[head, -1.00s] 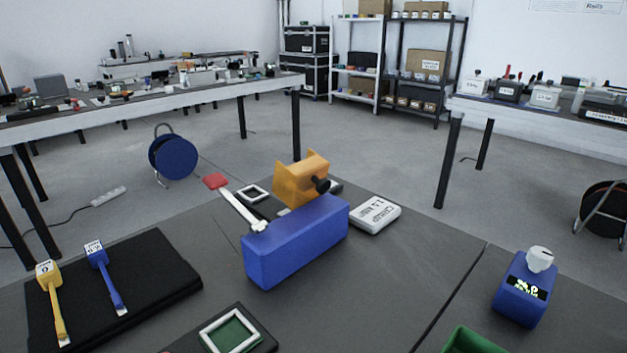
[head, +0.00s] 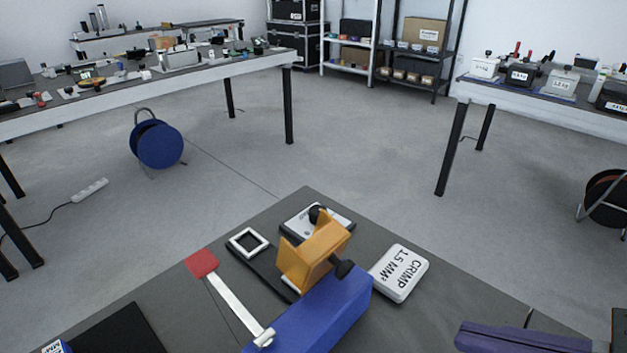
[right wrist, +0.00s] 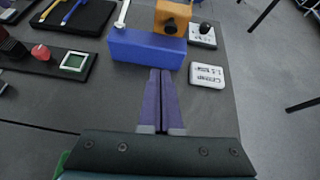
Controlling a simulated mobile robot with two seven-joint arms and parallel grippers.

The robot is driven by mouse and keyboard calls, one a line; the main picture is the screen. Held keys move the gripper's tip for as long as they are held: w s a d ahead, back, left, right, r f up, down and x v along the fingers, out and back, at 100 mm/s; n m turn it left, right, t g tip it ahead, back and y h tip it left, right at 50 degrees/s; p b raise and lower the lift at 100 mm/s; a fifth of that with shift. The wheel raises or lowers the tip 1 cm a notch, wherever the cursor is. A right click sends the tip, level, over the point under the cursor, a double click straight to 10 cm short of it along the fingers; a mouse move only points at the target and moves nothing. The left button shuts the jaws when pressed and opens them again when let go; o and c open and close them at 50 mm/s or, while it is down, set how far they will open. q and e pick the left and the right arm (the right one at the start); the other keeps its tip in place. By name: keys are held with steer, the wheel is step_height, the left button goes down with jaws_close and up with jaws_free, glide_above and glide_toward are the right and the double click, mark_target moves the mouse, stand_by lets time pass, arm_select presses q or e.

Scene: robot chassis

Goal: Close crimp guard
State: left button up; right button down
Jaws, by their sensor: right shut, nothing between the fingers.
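The orange guard (head: 315,255) stands at the far end of the blue crimp block (head: 328,315), with black knobs on it. I cannot tell its hinge state for sure; its near side looks like an open channel. A white lever (head: 236,304) with a red end (head: 202,262) reaches out to the left of the block. My right gripper (head: 464,336) enters at the bottom right, apart from the block. In the right wrist view its purple fingers (right wrist: 160,72) are together and empty, pointing toward the blue block (right wrist: 147,48) and the orange guard (right wrist: 172,17). My left gripper is out of view.
A white crimp label block (head: 400,273) lies right of the guard. A white square frame (head: 248,243) lies to its left. A black mat (head: 110,335) is at the lower left. In the right wrist view, a framed pad (right wrist: 74,61) is at the left.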

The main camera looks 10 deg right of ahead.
mark_target(320, 260)
steer(key=w+a+f+m, duration=0.1)
steer(key=w+a+f, duration=0.3)
steer(key=w+a, duration=0.3)
steer(key=w, duration=0.3)
steer(key=shift+w+p, duration=0.15)
steer(key=shift+p, duration=0.25)
